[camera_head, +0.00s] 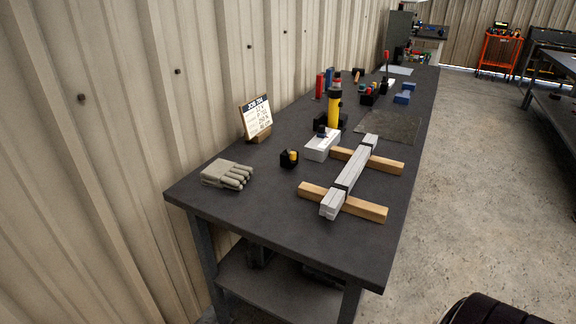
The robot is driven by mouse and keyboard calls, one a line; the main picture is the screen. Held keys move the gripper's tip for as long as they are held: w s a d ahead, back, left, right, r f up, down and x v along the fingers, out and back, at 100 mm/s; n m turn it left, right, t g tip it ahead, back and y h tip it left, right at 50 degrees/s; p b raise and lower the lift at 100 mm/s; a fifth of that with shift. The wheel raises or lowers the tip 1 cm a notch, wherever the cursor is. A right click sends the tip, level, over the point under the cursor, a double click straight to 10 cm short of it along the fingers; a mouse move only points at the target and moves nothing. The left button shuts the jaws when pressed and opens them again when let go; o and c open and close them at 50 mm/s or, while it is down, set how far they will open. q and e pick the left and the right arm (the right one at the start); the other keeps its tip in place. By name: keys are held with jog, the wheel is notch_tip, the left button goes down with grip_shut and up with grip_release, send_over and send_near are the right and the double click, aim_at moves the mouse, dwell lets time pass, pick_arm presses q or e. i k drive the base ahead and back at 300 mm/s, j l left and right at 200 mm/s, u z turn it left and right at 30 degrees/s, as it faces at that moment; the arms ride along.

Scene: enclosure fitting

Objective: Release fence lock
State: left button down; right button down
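I cannot make out a fence or a fence lock for certain in the head view. A dark workbench (285,215) runs away from me along a corrugated wall. On it, a long pale grey bar (352,178) lies across two wooden strips, a near one (365,208) and a far one (391,163). A white box (321,147) with a small dark piece on top sits left of the bar. A yellow and black upright tool (334,110) stands behind it. Neither of my grippers is in view.
A dark mat (390,127) and blue blocks (404,94) are farther back. An orange cart (498,53) stands far right. The concrete floor (475,190) beside the bench is clear.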

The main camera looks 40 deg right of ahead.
aim_at(293, 155)
jog(key=l+z, duration=0.25)
jog(key=z, duration=0.15)
jog(key=i+l+z, duration=0.15)
jog(key=z, duration=0.2)
jog(key=i+l+z, duration=0.1)
jog(key=l+z, duration=0.15)
jog(key=z, duration=0.15)
